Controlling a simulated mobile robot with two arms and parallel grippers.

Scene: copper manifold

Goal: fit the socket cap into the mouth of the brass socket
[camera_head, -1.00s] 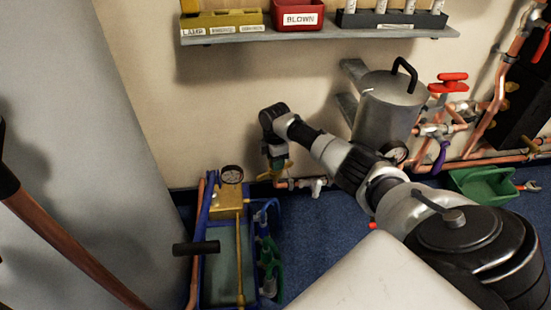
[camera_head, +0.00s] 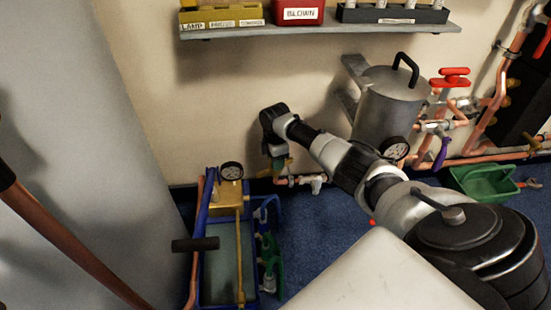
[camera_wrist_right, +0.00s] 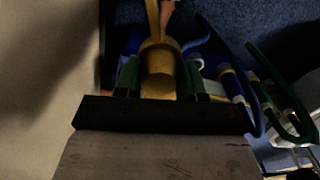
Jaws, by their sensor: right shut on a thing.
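My right gripper (camera_head: 278,168) points down beside the wall, low over the floor, at the end of my right arm. In the right wrist view its green-padded fingers (camera_wrist_right: 162,80) are shut on a brass-coloured rounded piece, which I take to be the socket cap (camera_wrist_right: 160,72). In the head view the held piece is small and partly hidden by the gripper. I cannot make out the brass socket's mouth clearly; a short copper pipe with a pale valve (camera_head: 316,184) runs just below and right of the gripper. My left gripper does not show.
A grey tank (camera_head: 388,110) and copper pipes stand on the right, with a green bin (camera_head: 482,184). A shelf (camera_head: 320,33) is above.

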